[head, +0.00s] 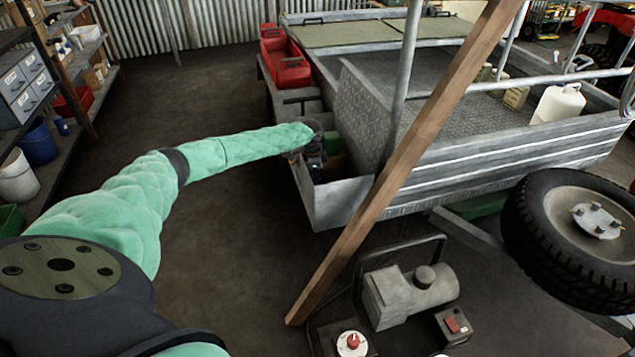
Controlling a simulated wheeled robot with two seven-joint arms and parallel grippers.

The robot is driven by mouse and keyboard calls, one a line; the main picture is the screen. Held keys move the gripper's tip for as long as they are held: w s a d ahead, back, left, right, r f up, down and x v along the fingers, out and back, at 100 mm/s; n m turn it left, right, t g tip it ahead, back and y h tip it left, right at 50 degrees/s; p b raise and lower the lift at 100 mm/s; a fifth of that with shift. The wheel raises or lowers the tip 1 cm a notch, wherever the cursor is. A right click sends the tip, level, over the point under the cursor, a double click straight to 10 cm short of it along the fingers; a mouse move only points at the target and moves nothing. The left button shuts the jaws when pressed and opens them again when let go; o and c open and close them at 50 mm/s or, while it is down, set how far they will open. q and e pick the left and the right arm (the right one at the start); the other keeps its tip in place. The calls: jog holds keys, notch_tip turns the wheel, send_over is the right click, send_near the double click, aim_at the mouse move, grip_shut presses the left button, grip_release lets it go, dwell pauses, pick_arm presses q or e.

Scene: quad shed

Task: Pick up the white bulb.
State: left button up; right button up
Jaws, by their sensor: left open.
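My left arm reaches in from the left in its green sleeve. Its gripper (314,168) is open and points down into the open metal box (334,206) at the near end of the grey trailer. I cannot make out a white bulb; the gripper and wrist cover part of the box's inside. Dark, green and brown items lie in the box around the fingers, too small to name. I cannot tell whether the fingers touch any of them. My right gripper does not show.
A wooden post (400,165) slants across in front of the trailer (490,155), just right of the box. Red bins (286,64) stand beyond the box. Shelves (75,90) line the left. A grey machine (412,293) and a wheel (575,235) are at lower right. The floor (225,245) left of the trailer is clear.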

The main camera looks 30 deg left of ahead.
pick_arm(q)
jog(key=shift+f, duration=0.15)
jog(key=shift+c, duration=0.2)
jog(key=c, duration=0.8)
jog(key=r, duration=0.4)
jog(key=shift+d+r, duration=0.25)
jog(key=shift+d, duration=0.15)
jog(key=d+r, duration=0.2)
jog(key=d, duration=0.1)
jog(key=d+r, duration=0.2)
jog(key=d, duration=0.2)
jog(key=d+r, duration=0.2)
jog(key=d, duration=0.2)
jog(key=shift+s+r, duration=0.25)
jog(key=shift+s, duration=0.1)
